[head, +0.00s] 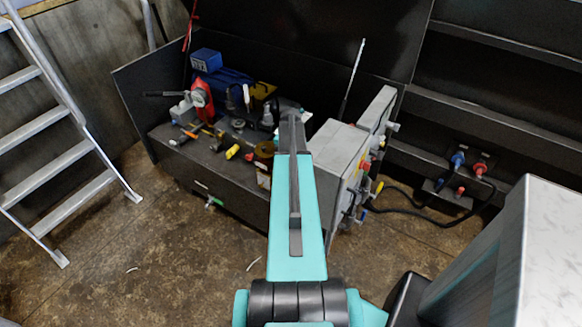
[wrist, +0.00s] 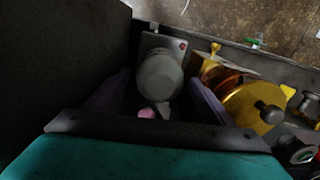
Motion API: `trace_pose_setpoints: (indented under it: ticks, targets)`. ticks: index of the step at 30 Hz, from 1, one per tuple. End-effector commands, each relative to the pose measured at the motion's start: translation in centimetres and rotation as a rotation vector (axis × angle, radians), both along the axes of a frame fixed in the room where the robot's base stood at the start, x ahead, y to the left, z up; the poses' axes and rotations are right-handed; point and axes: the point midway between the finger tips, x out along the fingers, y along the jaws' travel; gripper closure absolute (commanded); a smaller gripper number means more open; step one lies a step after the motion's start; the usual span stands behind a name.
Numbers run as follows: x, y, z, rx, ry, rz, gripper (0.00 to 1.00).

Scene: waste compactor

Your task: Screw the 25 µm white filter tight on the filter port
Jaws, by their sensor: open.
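In the wrist view a pale grey-white round part (wrist: 160,74), probably the white filter, stands between the two purple fingers of my gripper (wrist: 158,84). The fingers are apart, one on each side of it, and I see no clear contact. A light grey plate (wrist: 178,45) with a red dot lies behind the round part. I cannot tell the filter port apart, nor whether the filter is seated or tight on it. A small pink-and-white piece (wrist: 148,113) shows just below the round part. In the head view my arm hides the gripper and this spot.
A dark panel (wrist: 75,60) rises on the left. In the head view the bench (head: 228,180) is crowded with tools, and a grey cabinet (head: 338,150) stands to its right.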

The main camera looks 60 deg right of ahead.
Motion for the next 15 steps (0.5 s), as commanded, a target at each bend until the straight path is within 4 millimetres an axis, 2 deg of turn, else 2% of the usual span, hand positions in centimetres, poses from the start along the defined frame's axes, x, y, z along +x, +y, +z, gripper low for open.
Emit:
trace_pose_setpoints:
  ticks: [15]
  targets:
    - [0.00, 0.00, 0.00, 0.000, 0.000, 0.053, 0.23]
